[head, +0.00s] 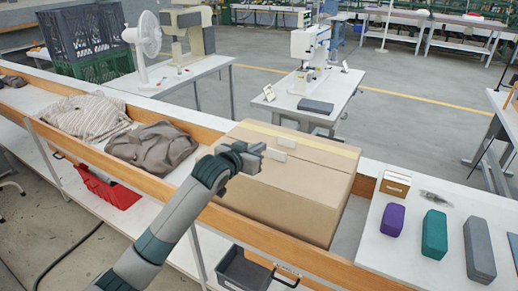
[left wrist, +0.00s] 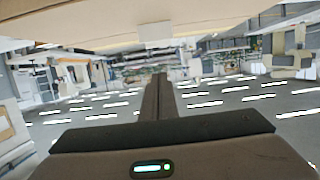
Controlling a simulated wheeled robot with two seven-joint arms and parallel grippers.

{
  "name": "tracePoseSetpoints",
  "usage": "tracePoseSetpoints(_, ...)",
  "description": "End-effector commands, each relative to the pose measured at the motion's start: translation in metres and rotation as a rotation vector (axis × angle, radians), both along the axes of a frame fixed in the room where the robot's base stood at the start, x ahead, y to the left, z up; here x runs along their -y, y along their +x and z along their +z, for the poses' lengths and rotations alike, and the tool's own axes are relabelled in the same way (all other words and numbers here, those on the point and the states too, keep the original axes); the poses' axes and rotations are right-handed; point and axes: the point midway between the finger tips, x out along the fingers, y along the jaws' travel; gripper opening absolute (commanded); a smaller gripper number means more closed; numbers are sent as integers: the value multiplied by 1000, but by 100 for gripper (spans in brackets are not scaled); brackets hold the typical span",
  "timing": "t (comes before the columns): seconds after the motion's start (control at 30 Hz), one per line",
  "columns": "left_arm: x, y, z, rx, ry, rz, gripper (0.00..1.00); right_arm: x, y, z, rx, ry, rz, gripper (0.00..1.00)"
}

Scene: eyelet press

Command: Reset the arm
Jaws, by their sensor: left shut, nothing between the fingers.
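My left arm reaches in from the bottom of the head view, and its gripper (head: 261,149) is in front of a large closed cardboard box (head: 300,185), over the box's left part in the picture. Whether it touches the box I cannot tell. In the left wrist view the two fingers (left wrist: 160,88) lie together, shut, with nothing between them. A tan surface with a pale label fills the top of that view. My right gripper is in neither view.
The box sits in a wood-edged trough with folded striped (head: 92,116) and brown cloth (head: 152,147) to its left. To the right, a white table (head: 400,258) holds purple (head: 393,220), green (head: 434,234) and grey blocks (head: 479,250). A white machine (head: 310,45) stands behind.

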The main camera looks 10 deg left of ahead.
Motion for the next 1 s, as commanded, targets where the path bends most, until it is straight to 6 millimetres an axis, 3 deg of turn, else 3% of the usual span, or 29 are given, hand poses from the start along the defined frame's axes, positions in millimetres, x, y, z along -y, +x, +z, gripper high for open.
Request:
tracePoseSetpoints(0.27,1,-5,-9,-13,2,1,0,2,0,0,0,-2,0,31)
tracePoseSetpoints(0.47,1,-37,-53,-81,17,6,0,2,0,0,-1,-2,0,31)
tracePoseSetpoints(0.67,-5,-101,-124,-208,49,23,0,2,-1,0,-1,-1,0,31)
tracePoseSetpoints(0.8,-13,-157,-172,-309,76,41,0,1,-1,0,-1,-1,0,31)
tracePoseSetpoints(1.0,-30,-244,-229,-461,119,70,0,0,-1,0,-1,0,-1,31)
